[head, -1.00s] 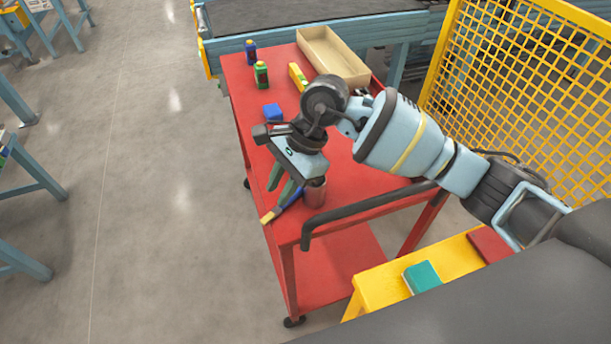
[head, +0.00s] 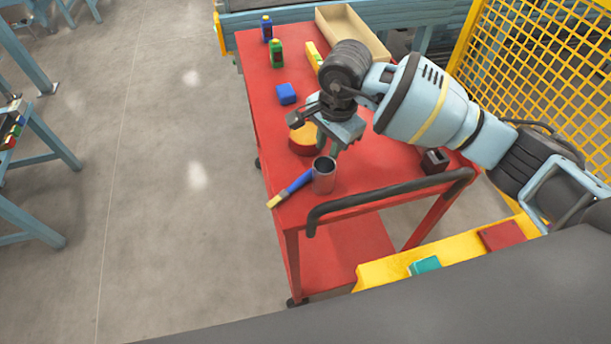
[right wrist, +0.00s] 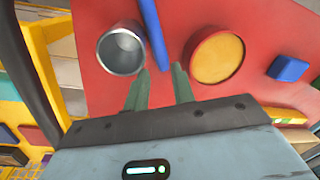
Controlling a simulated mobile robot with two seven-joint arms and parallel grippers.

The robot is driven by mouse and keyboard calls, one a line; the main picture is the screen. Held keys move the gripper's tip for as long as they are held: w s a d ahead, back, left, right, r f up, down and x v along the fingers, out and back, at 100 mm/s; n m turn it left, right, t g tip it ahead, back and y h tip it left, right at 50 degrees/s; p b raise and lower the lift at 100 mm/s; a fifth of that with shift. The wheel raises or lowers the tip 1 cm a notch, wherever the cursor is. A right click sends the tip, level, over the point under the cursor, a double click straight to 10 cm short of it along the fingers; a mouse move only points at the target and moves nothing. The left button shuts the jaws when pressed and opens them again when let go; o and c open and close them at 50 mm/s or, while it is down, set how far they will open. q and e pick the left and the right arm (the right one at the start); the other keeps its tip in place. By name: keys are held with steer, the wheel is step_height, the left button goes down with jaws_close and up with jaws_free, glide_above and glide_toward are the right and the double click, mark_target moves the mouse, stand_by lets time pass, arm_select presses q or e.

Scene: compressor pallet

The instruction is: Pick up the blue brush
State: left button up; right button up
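The blue brush (head: 296,185) lies near the left front of the red cart's top, its pale bristle end toward the left edge and its handle end beside a metal cup (head: 323,176). In the right wrist view the blue handle (right wrist: 154,35) runs between the cup (right wrist: 122,50) and a round yellow-topped tin (right wrist: 218,58). My right gripper (head: 335,146) is above the cart, behind the cup in the head view. Its fingers (right wrist: 162,70) are apart and empty, with the brush handle beyond the gap between their tips. My left gripper is out of view.
The red cart (head: 257,88) also holds a blue block (head: 286,93), a green bottle (head: 277,53), a blue bottle (head: 267,29), a tray (head: 357,38) and a dark box (head: 435,161). A black handle (head: 385,198) crosses the front. Yellow mesh stands right.

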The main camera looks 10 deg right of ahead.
mark_target(301, 181)
steer(key=shift+w+a+f, duration=0.1)
steer(key=shift+w+f, duration=0.05)
steer(key=shift+f, duration=1.15)
steer(key=shift+w+a+f, duration=0.1)
steer(key=shift+w+f, duration=0.05)
steer(key=shift+f, duration=1.1)
jaws_close()
